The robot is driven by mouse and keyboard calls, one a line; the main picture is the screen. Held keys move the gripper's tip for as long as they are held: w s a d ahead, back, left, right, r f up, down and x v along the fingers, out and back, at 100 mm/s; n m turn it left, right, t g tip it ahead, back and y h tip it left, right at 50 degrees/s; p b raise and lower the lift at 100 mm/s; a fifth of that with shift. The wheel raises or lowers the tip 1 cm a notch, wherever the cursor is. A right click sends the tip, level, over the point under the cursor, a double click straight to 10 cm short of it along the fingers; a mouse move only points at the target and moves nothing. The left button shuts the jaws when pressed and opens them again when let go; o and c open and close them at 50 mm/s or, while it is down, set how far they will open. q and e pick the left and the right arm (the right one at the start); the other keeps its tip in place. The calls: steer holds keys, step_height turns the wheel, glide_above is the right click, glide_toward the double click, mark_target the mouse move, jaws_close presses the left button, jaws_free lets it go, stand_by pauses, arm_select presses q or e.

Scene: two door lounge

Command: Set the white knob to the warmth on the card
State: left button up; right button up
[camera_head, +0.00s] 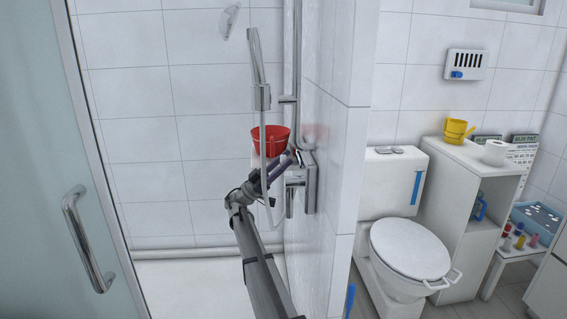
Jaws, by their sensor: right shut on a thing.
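My right gripper (288,160) reaches into the shower and is at the chrome shower mixer (309,183) on the side wall. Its jaws are shut on a small part at the mixer's top, which appears to be the white knob. The fingers hide most of it, and I cannot read its setting. Small printed cards stand behind the white cabinet, one near the paper roll (523,138); their print is too small to read, and I cannot tell if one is the warmth card. My left gripper is not in view.
A red bucket (271,141) shows behind my gripper. The shower rail and hose (257,60) hang close by. A tiled wall edge (345,150) separates the shower from the toilet (408,250). A glass door (90,240) with a handle stands at the left.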

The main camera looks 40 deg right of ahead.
steer(key=shift+m+g+y, duration=0.5)
steer(key=shift+m, duration=0.5)
steer(key=o, duration=1.4)
steer(key=shift+c, duration=0.2)
steer(key=b+v, duration=0.5)
steer(key=v, duration=0.2)
steer(key=shift+w+a+f, duration=0.2)
steer(key=shift+f, duration=0.1)
